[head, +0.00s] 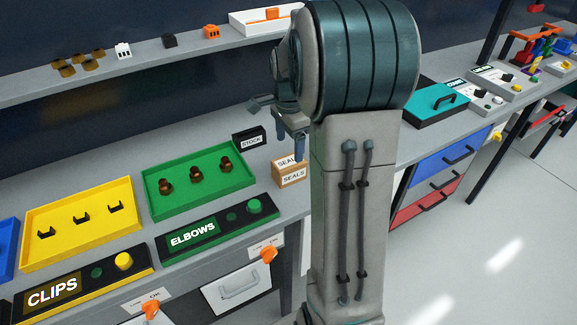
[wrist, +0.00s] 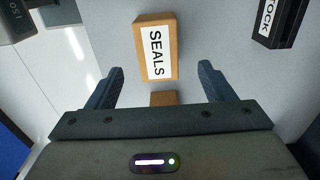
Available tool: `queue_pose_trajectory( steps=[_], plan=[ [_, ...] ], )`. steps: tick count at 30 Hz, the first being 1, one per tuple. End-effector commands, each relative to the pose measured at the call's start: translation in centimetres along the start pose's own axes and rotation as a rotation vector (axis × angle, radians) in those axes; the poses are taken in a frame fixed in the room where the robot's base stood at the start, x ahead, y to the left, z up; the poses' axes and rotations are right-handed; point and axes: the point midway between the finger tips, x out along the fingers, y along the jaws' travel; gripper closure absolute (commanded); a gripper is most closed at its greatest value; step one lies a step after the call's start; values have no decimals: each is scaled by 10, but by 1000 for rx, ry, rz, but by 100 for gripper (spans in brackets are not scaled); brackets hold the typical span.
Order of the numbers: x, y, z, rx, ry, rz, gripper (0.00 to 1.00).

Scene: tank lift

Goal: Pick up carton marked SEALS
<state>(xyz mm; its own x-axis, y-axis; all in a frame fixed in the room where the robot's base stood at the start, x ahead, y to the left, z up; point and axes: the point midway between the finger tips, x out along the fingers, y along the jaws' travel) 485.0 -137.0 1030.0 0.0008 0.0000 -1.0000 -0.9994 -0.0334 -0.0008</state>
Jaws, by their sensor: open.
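The carton marked SEALS (head: 290,178) is a small tan box with white labels on its top and front. It stands on the grey bench, right of the green tray, and is partly hidden by my arm in the head view. In the wrist view the SEALS carton (wrist: 156,52) lies ahead of and between my gripper's fingers. My gripper (wrist: 160,80) is open, with one blue-grey finger on each side, apart from the carton. In the head view my gripper (head: 290,140) hangs just above the carton.
A black STOCK block (head: 250,139) stands close behind and left of the carton. The green ELBOWS tray (head: 185,208) with brown parts and the yellow CLIPS tray (head: 70,245) are to the left. A shelf (head: 190,60) runs above the bench. My arm hides the bench at right.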

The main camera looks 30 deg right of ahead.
Motion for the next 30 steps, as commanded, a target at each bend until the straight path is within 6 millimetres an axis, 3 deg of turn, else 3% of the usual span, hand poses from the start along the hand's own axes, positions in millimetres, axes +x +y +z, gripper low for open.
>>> queue_pose_trajectory(
  steps=[4,13,21,30],
  plan=[
    [28,0,3,-6,-2,4,25],
    [52,2,0,-1,-2,3,25],
    [90,6,-2,-1,-2,4,25],
    [96,5,-2,0,0,-1,25]
  ],
)
